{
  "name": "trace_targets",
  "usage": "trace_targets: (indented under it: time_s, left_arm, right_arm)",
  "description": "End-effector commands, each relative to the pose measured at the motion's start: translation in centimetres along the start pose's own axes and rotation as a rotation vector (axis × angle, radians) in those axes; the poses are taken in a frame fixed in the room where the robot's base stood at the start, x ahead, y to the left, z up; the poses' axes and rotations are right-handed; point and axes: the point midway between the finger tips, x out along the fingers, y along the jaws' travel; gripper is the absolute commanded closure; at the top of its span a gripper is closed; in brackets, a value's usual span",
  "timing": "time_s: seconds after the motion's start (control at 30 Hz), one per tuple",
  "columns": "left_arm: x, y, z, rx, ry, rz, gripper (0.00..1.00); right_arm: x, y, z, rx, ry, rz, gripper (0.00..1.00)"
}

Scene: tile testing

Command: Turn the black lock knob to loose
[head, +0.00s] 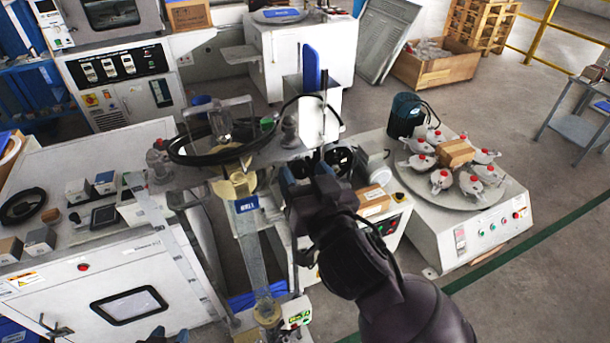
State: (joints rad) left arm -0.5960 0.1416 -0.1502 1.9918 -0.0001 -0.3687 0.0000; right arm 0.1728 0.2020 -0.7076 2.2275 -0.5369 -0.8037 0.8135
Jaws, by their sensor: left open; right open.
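My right gripper (318,165) is open in the head view, at the end of the dark arm that comes in from the bottom right. It is at the lower end of a white upright block (318,122) on the middle test machine. A small dark grey knob-like part (290,132) stands just left of this block. I cannot tell whether it is the black lock knob. The gripper hides the area below the block, and contact there cannot be made out. My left gripper (166,336) shows only as a dark piece cut off at the bottom edge, away from the machine.
A black cable loop (205,158) hangs left of the block. A tan-and-clear upright (250,240) stands in front. A round turntable (460,200) with several red-capped clamps stands to the right. A white cabinet (50,260) fills the left. Floor is clear at lower right.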

Motion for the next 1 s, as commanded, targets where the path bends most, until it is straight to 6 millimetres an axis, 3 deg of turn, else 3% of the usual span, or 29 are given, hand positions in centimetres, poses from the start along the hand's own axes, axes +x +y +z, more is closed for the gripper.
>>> trace_targets:
  time_s: [0.03,0.37,0.67,1.0]
  left_arm:
    - [0.0,0.0,0.0,0.000,-0.001,0.000,0.57]
    - [-0.3,-0.1,0.6,-0.001,-0.011,-0.002,0.57]
    - [-0.6,-0.1,0.1,-0.001,-0.009,-0.002,0.57]
    - [-1.6,-0.4,-3.0,0.000,0.015,-0.003,0.57]
  right_arm:
    - [0.0,0.0,0.0,0.000,0.000,0.000,0.43]
    - [0.0,0.0,0.0,0.000,0.000,0.000,0.93]
    - [0.0,0.0,-0.1,-0.039,0.001,0.001,0.93]
    - [0.0,0.0,-0.3,-0.262,0.007,0.000,0.93]
